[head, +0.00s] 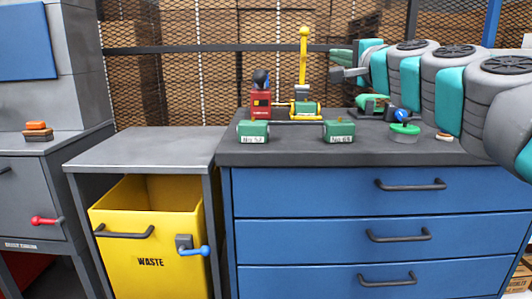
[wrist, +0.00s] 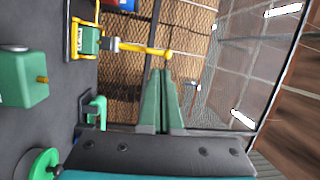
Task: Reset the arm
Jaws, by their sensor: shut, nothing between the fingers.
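My arm reaches in from the right in the head view, above the right part of the dark worktop (head: 300,153). My gripper (head: 333,56) is at its left end, raised above the worktop and pointing left. It lies just right of the upright yellow lever (head: 304,60). In the wrist view my gripper (wrist: 161,72) shows two green fingers pressed together with nothing between them. The yellow lever (wrist: 150,51) appears beyond the fingertips there; I cannot tell the exact gap.
Two green blocks (head: 253,131) (head: 339,132), a red device (head: 261,103) and a green knob (head: 405,129) stand on the worktop above blue drawers (head: 330,190). A yellow waste bin (head: 150,262) sits under a grey table (head: 150,148). Mesh fencing (head: 180,80) stands behind.

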